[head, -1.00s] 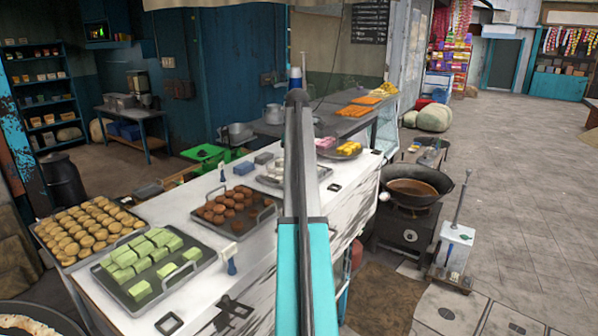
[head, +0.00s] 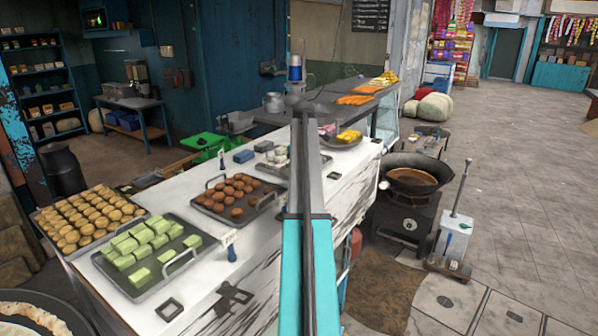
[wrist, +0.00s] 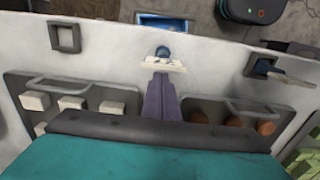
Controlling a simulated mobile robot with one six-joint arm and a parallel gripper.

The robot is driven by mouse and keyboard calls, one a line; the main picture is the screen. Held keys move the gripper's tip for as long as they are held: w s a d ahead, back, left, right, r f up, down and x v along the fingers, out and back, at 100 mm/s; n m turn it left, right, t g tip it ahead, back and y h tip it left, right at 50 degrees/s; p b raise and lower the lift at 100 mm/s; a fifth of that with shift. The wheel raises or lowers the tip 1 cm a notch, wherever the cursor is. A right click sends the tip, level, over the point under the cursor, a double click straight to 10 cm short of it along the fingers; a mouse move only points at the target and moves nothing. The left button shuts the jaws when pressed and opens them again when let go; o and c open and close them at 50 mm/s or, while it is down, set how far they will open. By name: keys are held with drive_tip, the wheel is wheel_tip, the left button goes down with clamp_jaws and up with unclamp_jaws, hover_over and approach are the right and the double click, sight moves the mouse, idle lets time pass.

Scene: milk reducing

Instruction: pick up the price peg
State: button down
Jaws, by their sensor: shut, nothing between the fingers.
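The price peg, with a rounded blue part and a white card (wrist: 163,65), stands between two trays in the wrist view, near the counter's upper edge there. In the head view I cannot make it out behind my arm. My gripper (wrist: 162,80) shows as a narrow purple-grey taper, shut and empty. Its tip is just below the white card in the picture; I cannot tell whether they touch. In the head view a peg (head: 231,254) stands beside the green sweets.
In the wrist view, a tray of white pieces (wrist: 20,80) is at left and a tray of brown balls (wrist: 276,105) at right. In the head view, the green sweets' tray (head: 150,283) and a wok (head: 416,160) on a stove flank my arm.

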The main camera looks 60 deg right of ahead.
drive_tip(key=shift+s, duration=0.8)
drive_tip(key=shift+s, duration=0.1)
drive_tip(key=shift+s, duration=0.85)
drive_tip(key=shift+w, duration=0.15)
drive_tip(key=w, duration=0.4)
drive_tip(key=shift+w+r, duration=0.1)
drive_tip(key=shift+r, duration=0.15)
wheel_tip(320, 180, up, 10)
drive_tip(key=b, duration=0.2)
drive_tip(key=shift+s+f, duration=0.2)
drive_tip(key=shift+f, duration=0.05)
